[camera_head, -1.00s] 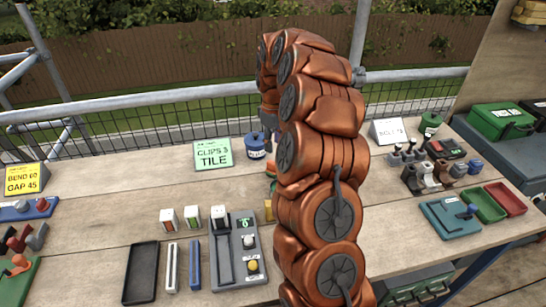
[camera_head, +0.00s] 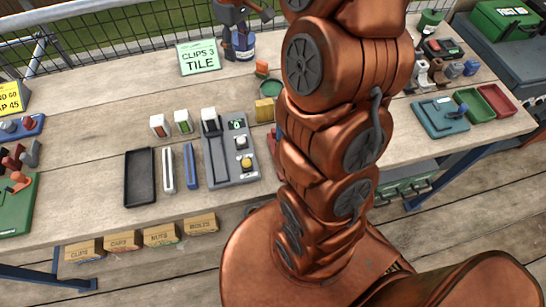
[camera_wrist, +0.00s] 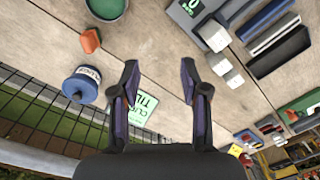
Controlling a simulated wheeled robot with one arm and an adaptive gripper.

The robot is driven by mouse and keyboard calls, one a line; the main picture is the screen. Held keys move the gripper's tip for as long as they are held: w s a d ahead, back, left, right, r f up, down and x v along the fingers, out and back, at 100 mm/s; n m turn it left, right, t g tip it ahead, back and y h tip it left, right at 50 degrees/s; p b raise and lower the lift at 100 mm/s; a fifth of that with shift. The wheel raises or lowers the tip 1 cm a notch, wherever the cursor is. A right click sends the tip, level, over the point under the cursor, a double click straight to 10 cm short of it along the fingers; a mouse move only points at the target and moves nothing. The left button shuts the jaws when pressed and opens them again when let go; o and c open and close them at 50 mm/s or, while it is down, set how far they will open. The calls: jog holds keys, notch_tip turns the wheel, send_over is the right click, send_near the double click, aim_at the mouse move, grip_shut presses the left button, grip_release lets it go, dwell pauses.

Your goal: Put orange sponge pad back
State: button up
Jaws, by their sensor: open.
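A small orange block (camera_head: 262,66), which looks like the sponge pad, sits on the wooden bench beside a round green dish (camera_head: 270,88). In the wrist view the orange block (camera_wrist: 90,40) lies to the left of my gripper (camera_wrist: 160,68), near the green dish (camera_wrist: 107,8) and a blue lidded tin (camera_wrist: 81,84). My gripper is open and empty above the bench, with bare wood between its fingers. In the head view my gripper is at the top, partly in front of the blue tin (camera_head: 243,47). I cannot tell where the pad's usual place is.
A green "CLIPS 3 TILE" sign (camera_head: 198,57) stands left of the tin. A yellow block (camera_head: 264,110), a grey device with buttons (camera_head: 230,150) and a black tray (camera_head: 140,178) lie nearer. My arm hides part of the bench. Bare wood is free left of the sign.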

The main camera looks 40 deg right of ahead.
jog(key=s+a+m, duration=0.1)
jog(key=s+a, duration=0.3)
jog(key=s, duration=0.6)
jog(key=s+a+f+m+g, duration=0.1)
jog(key=s+a, duration=0.2)
jog(key=s, duration=0.7)
jog(key=s+a+f+m, duration=0.1)
jog(key=s+a, duration=0.3)
jog(key=s, duration=0.6)
jog(key=shift+s+a+f+m+h, duration=0.2)
jog(key=shift+a+m+h, duration=0.15)
jog(key=shift+m, duration=0.25)
